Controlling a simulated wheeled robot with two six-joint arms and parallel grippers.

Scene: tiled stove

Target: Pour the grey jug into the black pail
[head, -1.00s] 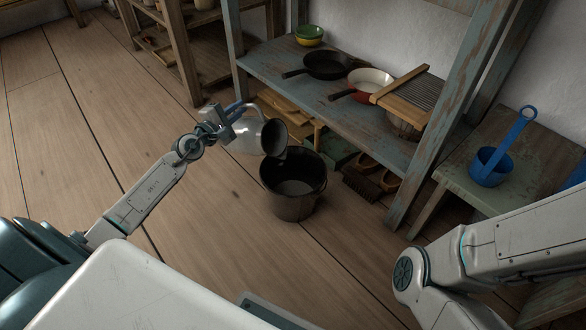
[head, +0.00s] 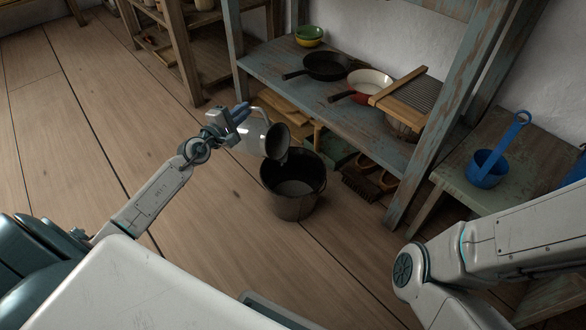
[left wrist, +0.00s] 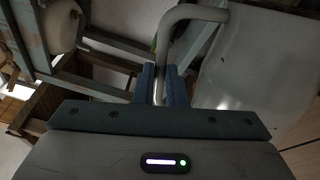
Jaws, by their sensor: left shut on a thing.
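The grey jug (head: 254,136) is held in the air, tipped with its dark mouth toward the right, above the left rim of the black pail. My left gripper (head: 238,117) is shut on the jug's handle. In the left wrist view the blue fingers (left wrist: 166,85) close on the curved grey handle (left wrist: 170,38), with the jug's pale side (left wrist: 245,65) at right. The black pail (head: 292,205) stands upright on the floor. Its inside looks grey toward the bottom; I cannot tell whether it holds anything. No stream is clear between them. My right gripper is out of view.
A worn blue-grey shelf (head: 270,74) behind the pail bears a black pan (head: 327,66), a red-and-white pan (head: 371,82) and a washboard (head: 414,100). A brush (head: 360,187) lies beside the pail. A blue dipper (head: 487,170) stands on a bench at right. Floor at left is clear.

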